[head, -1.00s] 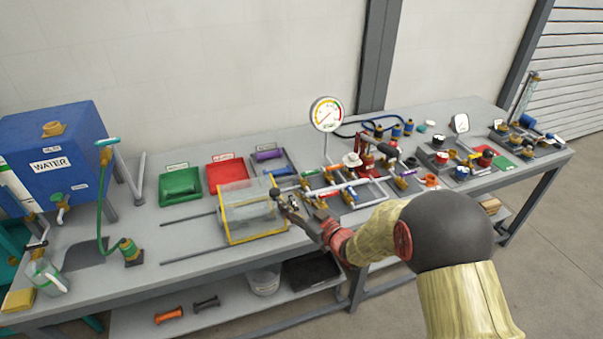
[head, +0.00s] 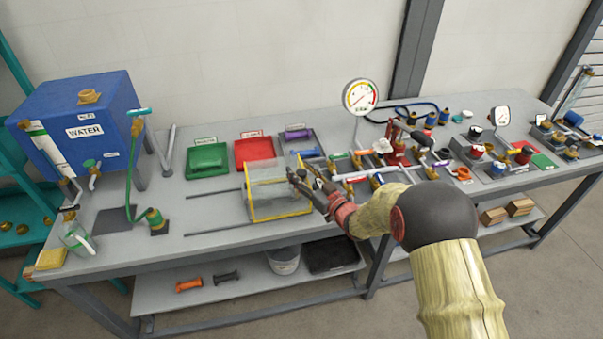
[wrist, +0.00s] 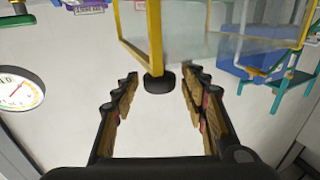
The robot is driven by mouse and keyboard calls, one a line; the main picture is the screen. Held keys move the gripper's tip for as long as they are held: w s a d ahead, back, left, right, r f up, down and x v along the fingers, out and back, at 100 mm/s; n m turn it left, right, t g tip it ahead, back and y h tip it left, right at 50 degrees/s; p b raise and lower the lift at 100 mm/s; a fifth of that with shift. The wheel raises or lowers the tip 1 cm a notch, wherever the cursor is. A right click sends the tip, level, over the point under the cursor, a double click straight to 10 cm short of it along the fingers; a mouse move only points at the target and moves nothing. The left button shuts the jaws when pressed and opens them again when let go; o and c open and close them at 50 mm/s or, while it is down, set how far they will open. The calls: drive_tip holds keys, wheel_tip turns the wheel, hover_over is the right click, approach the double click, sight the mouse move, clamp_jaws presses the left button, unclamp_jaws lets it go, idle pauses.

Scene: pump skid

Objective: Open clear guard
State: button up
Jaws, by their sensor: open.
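The clear guard (head: 272,182) is a see-through box with yellow edges. It stands on the bench between two thin dark rails. In the wrist view its yellow frame (wrist: 155,40) shows at the top middle, with a round black knob (wrist: 158,81) at its end. My gripper (head: 308,178) is at the guard's right end. In the wrist view my gripper (wrist: 158,92) is open, with one finger on each side of the knob. The knob lies between the fingertips, and I see a gap on both sides. Contact is not visible.
A pressure gauge (head: 360,97) stands behind and right of the guard. Pipes and valves (head: 400,150) crowd the bench to the right. Green (head: 207,161) and red (head: 254,150) trays lie behind it. The rails (head: 215,230) run left over clear bench.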

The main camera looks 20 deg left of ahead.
drive_tip(key=c, duration=1.1)
clamp_jaws()
